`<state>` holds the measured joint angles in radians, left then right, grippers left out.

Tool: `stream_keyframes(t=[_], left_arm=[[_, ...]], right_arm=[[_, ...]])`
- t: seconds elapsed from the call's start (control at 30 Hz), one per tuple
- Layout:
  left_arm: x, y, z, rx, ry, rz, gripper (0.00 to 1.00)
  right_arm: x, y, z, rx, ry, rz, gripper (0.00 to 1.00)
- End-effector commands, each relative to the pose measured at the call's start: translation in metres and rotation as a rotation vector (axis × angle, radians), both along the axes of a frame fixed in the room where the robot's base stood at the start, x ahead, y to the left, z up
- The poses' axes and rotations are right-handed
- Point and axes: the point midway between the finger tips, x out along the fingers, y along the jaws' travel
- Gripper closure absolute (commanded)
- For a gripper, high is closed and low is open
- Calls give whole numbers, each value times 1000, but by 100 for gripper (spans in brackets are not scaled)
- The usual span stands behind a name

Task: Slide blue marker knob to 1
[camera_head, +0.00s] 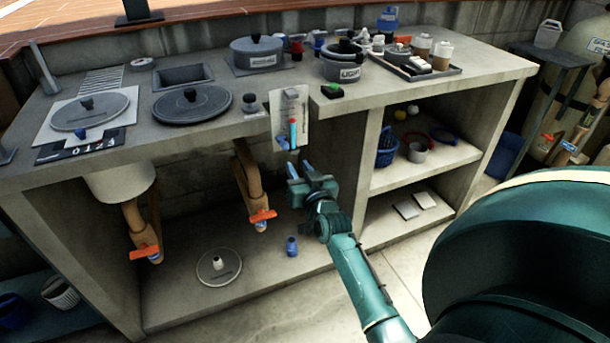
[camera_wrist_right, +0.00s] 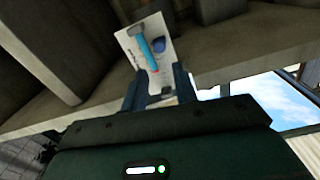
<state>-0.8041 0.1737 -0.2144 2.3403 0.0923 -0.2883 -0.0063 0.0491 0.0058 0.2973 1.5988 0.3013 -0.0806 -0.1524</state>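A small dark blue knob (camera_head: 80,133) sits at the left of the counter, at the back edge of a black strip (camera_head: 100,143) numbered from 0. The knob appears near the left part of the numbers; its exact setting is too small to read. My right gripper (camera_head: 299,172) is far to the right of it, below the counter's front edge, with its fingers apart and empty. A white panel with a light blue tube (camera_head: 292,133) hangs just above the fingers. In the right wrist view the panel (camera_wrist_right: 137,57), with another blue knob (camera_wrist_right: 159,46), shows beyond the open fingers.
Round lids (camera_head: 192,103), pots (camera_head: 257,53) and a tray (camera_head: 448,73) crowd the counter (camera_head: 235,128). Orange-handled valves (camera_head: 262,216) hang below it. A blue bottle (camera_head: 291,246) and a round plate (camera_head: 218,267) are on the lower shelf. Shelves with a blue basket (camera_head: 387,150) stand right.

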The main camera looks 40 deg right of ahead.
Motion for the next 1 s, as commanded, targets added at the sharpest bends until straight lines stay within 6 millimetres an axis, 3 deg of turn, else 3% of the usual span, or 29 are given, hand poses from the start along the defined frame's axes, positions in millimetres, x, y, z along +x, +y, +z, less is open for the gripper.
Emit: stream_keyframes(t=[0.1, 0.3, 0.87, 1.0], left_arm=[[1, -1, -1, 0, 10, -1, 56], [1, -2, -2, -1, 17, -3, 56], [3, -2, -1, -3, 14, -5, 56], [3, -2, -1, -3, 14, -5, 56]], right_arm=[[-21, 6, 0, 0, 2, 0, 71], [-38, 11, 0, -2, 1, 0, 71], [-39, 11, 0, -1, 0, 0, 71], [-48, 22, -4, -19, 21, 31, 71]])
